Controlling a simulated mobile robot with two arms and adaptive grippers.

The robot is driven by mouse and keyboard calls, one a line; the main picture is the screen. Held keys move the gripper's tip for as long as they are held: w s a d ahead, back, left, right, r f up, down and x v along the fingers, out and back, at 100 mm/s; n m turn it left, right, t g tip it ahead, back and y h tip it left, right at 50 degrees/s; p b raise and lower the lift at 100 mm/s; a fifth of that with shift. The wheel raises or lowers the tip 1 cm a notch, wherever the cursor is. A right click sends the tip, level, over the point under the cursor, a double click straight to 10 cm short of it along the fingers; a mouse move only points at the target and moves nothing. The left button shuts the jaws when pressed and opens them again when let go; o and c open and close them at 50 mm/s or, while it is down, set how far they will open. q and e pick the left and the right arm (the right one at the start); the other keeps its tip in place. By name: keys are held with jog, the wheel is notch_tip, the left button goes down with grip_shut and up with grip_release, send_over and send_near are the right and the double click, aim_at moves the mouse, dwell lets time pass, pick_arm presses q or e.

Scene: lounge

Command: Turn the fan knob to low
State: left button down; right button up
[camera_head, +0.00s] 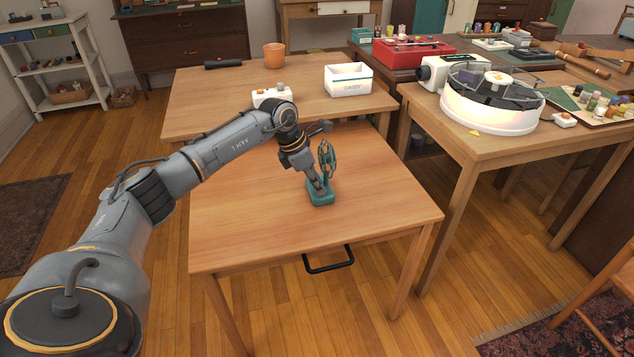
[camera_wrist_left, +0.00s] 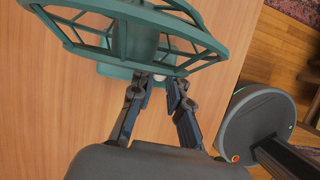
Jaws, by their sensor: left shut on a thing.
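A small teal desk fan (camera_head: 321,193) stands upright on the near wooden table, with a round cage on a short post above a squarish base. My left gripper (camera_head: 318,187) reaches down to the fan's base from the left. In the left wrist view the fan's cage (camera_wrist_left: 130,32) fills the top. There the fingertips of my left gripper (camera_wrist_left: 158,84) are closed around a small pale knob (camera_wrist_left: 159,79) at the base. The fingers hide most of the knob, and its setting cannot be read. My right gripper is not in view.
The near table (camera_head: 260,225) is otherwise clear around the fan. Behind it, another table holds a white caddy (camera_head: 348,81), an orange cup (camera_head: 274,56) and a small white device (camera_head: 270,97). A round white machine (camera_head: 490,105) stands on the right table.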

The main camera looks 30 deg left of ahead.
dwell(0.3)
pick_arm(q)
jog(key=c, duration=1.3)
grip_release()
jog(key=v, duration=1.2)
